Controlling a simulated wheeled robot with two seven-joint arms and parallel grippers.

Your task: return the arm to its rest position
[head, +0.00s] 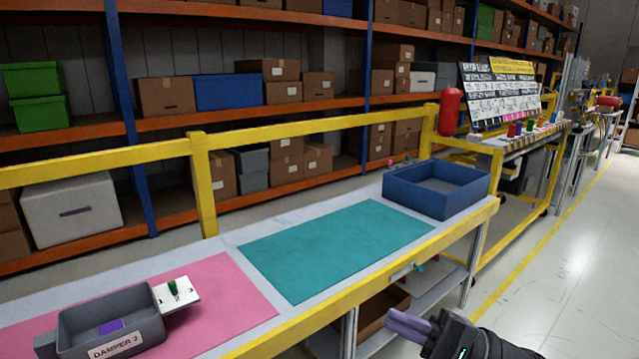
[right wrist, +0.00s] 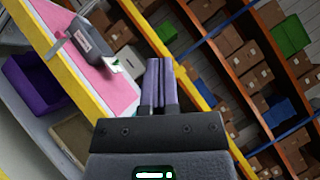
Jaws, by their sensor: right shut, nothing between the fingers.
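My right gripper (head: 408,326) is at the lower right of the head view, in front of the table's yellow front edge and clear of the table top. Its two purple-grey fingers are together with nothing between them; they also show pressed together in the right wrist view (right wrist: 159,84). My left gripper is in neither view. A white numbered plate with a green knob (head: 176,293) is at the bin's right side.
A teal mat (head: 335,246) lies bare in the middle of the table. An empty blue tray (head: 436,207) stands at the far right end. A yellow rail (head: 204,185) runs behind the table. Open floor (head: 570,270) lies to the right. A purple bin (right wrist: 38,83) is below the table.

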